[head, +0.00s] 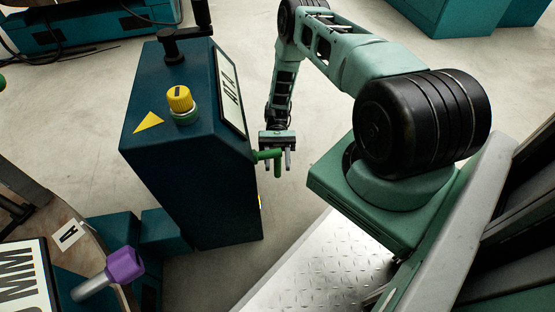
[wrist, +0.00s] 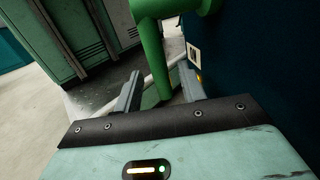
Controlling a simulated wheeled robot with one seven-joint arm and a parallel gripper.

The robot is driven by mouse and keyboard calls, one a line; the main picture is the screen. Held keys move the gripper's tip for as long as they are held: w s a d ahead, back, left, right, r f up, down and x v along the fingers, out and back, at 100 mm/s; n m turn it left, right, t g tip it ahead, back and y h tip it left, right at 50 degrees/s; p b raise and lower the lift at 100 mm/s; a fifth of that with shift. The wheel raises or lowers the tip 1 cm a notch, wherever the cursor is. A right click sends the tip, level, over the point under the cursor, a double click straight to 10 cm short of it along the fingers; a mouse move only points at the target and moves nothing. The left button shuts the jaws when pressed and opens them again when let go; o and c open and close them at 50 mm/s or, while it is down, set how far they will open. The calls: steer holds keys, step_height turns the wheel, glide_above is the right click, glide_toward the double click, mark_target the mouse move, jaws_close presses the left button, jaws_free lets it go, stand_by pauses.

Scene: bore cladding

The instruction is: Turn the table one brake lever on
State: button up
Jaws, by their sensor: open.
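A green lever (head: 268,155) sticks out from the right side of a dark teal cabinet (head: 190,150); its end bends downward. It also shows in the wrist view (wrist: 152,50), hanging from a green pivot by the cabinet wall. My gripper (head: 277,160) is beside the cabinet, pointing down at the lever. In the wrist view my gripper (wrist: 160,90) is open, with the lever's bar between its two grey fingers. I cannot tell whether either finger touches it.
The cabinet top carries a yellow knob (head: 180,99), a yellow triangle (head: 149,123) and a black crank (head: 185,35). A purple-headed handle (head: 124,265) is at lower left. Green lockers (wrist: 75,35) stand beyond the lever. Grey floor is open behind the cabinet.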

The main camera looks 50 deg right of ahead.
steer(key=b+v, duration=0.1)
steer(key=v, duration=1.1)
steer(key=shift+b, duration=0.4)
steer(key=shift+s+f, duration=0.1)
steer(key=shift+s, duration=0.05)
